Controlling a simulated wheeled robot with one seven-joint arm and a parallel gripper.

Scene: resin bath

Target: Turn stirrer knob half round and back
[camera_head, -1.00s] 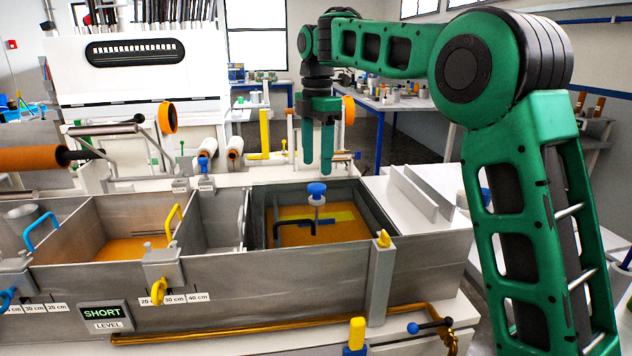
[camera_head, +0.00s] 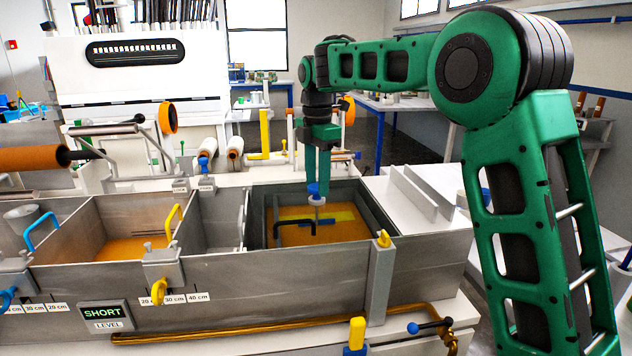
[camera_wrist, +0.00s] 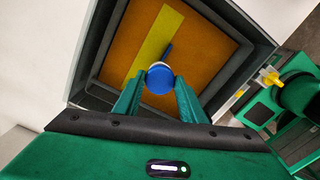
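The stirrer knob is blue and round, on a pale shaft over the right-hand resin bath (camera_head: 362,217). In the head view the knob (camera_head: 313,188) is partly hidden by a finger. In the wrist view the knob (camera_wrist: 159,79) sits between my two green fingertips. My gripper (camera_head: 318,180) points straight down at the knob. It looks open in the wrist view (camera_wrist: 160,85), with a finger on either side of the knob and narrow gaps beside it. Contact cannot be made out clearly.
The bath's metal walls surround the stirrer. A divided metal tank (camera_head: 230,285) continues to the left, with a yellow handle (camera_head: 173,222) and a blue handle (camera_head: 40,229). A yellow-topped post (camera_head: 383,240) stands at the bath's front right corner. White plates (camera_head: 415,192) stand at the right.

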